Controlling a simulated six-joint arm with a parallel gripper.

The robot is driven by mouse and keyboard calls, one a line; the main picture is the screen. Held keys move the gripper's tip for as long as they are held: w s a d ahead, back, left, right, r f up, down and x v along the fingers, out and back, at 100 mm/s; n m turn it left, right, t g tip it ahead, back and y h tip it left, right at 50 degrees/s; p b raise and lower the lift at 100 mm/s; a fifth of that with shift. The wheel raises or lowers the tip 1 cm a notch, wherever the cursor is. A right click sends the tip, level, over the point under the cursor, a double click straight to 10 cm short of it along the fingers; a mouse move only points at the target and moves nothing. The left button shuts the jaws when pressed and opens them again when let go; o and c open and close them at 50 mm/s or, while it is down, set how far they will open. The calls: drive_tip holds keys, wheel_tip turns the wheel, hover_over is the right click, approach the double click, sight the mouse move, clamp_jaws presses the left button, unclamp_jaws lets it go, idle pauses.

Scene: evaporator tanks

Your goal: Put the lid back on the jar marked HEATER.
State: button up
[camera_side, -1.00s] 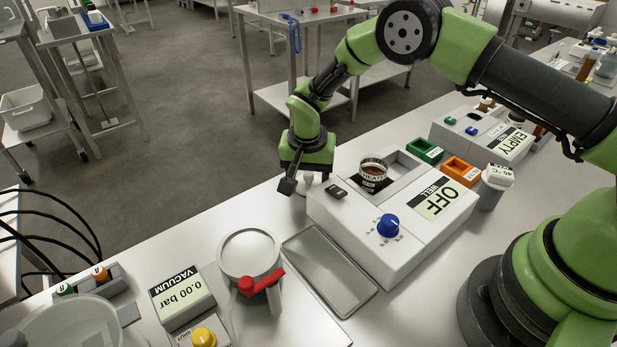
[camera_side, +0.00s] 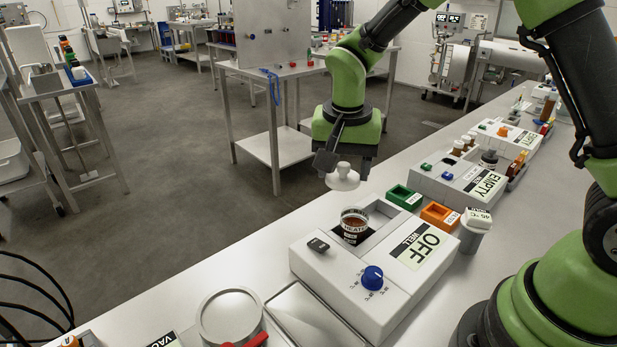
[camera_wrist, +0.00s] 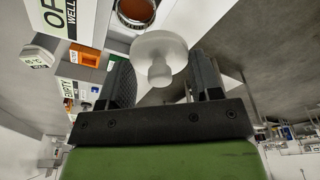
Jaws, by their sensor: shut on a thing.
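The jar marked HEATER (camera_side: 354,228) stands open in the heating well block, with reddish-brown contents showing; its open mouth also shows at the top of the wrist view (camera_wrist: 136,10). A white round lid with a knob (camera_side: 343,180) hangs from my gripper (camera_side: 333,162), above and behind the jar and apart from it. In the wrist view the lid (camera_wrist: 158,46) has its knob between the two fingers of my gripper (camera_wrist: 163,75). My gripper is shut on the lid. The exact finger contact is partly hidden in the side view.
The well block (camera_side: 318,270) has a blue dial (camera_side: 372,278) and an OFF display (camera_side: 420,245). A steel tray (camera_side: 310,320) lies in front.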

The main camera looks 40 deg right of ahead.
drive_tip(key=s, duration=0.1)
drive_tip(key=s+d, duration=0.1)
drive_tip(key=shift+s+r, duration=0.3)
drive_tip(key=shift+r, duration=0.1)
drive_tip(key=shift+f, duration=3.1)
drive_tip(key=shift+f, duration=0.2)
drive_tip(key=o, duration=1.2)
drive_tip(key=shift+r, duration=0.15)
drive_tip(key=shift+r, duration=3.4)
drive_tip(key=shift+c, duration=0.6)
